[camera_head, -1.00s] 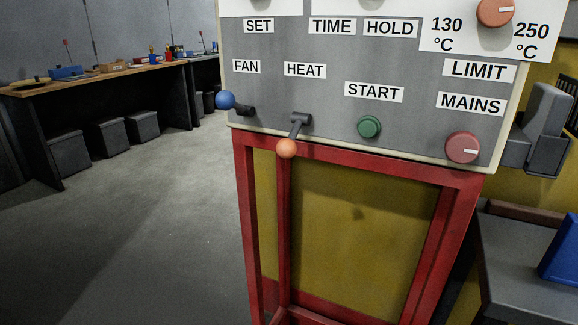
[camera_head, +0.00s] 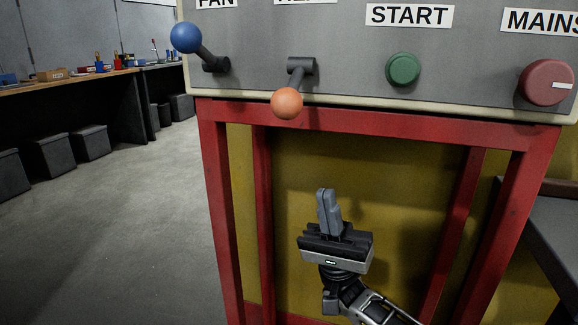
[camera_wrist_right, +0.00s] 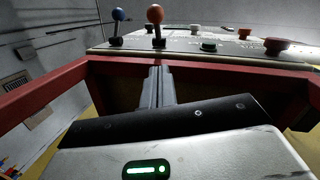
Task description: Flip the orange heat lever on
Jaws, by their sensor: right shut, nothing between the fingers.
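The heat lever has an orange ball (camera_head: 287,103) on a dark stem and hangs downward from its pivot under the partly cut-off HEAT label. The orange ball also shows in the right wrist view (camera_wrist_right: 155,14). The fan lever with a blue ball (camera_head: 186,38) is to its left and points up and left. My right gripper (camera_head: 326,192) is shut and empty, below the orange ball and apart from it, in front of the red frame. In the right wrist view its closed fingers (camera_wrist_right: 158,72) point toward the panel's lower edge. My left gripper is not in view.
The grey panel (camera_head: 340,85) also carries a green START button (camera_head: 403,69) and a red MAINS knob (camera_head: 546,82). A red frame (camera_head: 350,119) stands under it. A grey table (camera_head: 550,225) is at the right. Open floor lies to the left.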

